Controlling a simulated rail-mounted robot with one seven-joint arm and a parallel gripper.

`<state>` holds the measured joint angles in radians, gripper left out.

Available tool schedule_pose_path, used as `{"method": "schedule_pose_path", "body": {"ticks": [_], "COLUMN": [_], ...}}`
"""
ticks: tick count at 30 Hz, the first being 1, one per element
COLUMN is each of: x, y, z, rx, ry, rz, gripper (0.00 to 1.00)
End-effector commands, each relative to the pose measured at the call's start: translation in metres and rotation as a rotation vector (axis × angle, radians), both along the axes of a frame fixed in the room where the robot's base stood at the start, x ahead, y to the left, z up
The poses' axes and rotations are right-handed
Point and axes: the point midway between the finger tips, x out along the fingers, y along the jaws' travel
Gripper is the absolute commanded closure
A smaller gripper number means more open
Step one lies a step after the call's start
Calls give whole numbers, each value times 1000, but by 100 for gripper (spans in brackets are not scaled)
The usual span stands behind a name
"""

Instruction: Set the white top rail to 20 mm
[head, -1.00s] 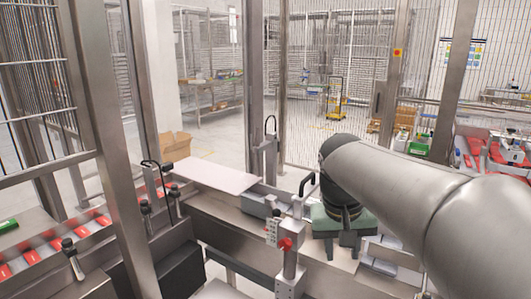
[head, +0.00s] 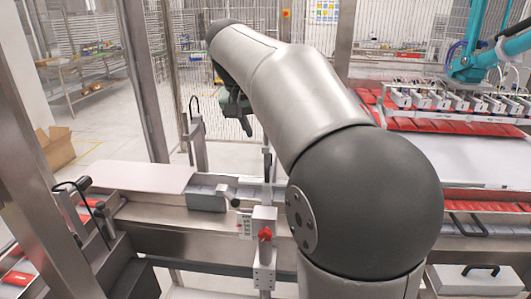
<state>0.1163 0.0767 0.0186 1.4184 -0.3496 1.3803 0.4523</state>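A long pale flat plate (head: 140,177) lies along the top of the metal line at left. I cannot tell whether it is the white top rail. Right of it is a grey block (head: 206,198) with a small light lever (head: 228,192). A red knob (head: 265,234) sits on an upright metal post in front, with a small white scale plate (head: 244,223) beside it; its marks are too small to read. My dark green gripper (head: 241,124) hangs in the air above and behind the line, apart from these parts. Its fingers are partly hidden and their opening is unclear.
My arm covers the middle and right of the line. Steel posts (head: 140,75) and mesh fencing stand around. Red packs (head: 455,126) lie on the right under a row of suction heads (head: 440,98) and a teal robot arm (head: 470,65). A cardboard box (head: 55,148) stands on the floor at left.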

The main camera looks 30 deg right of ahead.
Motion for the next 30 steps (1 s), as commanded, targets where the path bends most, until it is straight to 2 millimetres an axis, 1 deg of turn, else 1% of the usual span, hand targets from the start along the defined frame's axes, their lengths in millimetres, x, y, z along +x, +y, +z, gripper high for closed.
{"method": "schedule_pose_path", "body": {"ticks": [1, 6, 9, 13, 18, 27, 29, 30], "x": [1, 10, 14, 19, 22, 22, 22, 22], "y": [-5, -18, -24, -31, -35, -35, -35, -35], "z": [-11, -44, -60, -77, -88, -90, -89, -89], "rx": [1, 1, 1, 1, 1, 1, 1, 1], "ry": [5, 5, 3, 1, -1, -1, 0, 0], "rz": [-3, -2, -2, -1, -1, -1, 0, 0], "gripper": [67, 67, 67, 67, 67, 67, 83, 94]}}
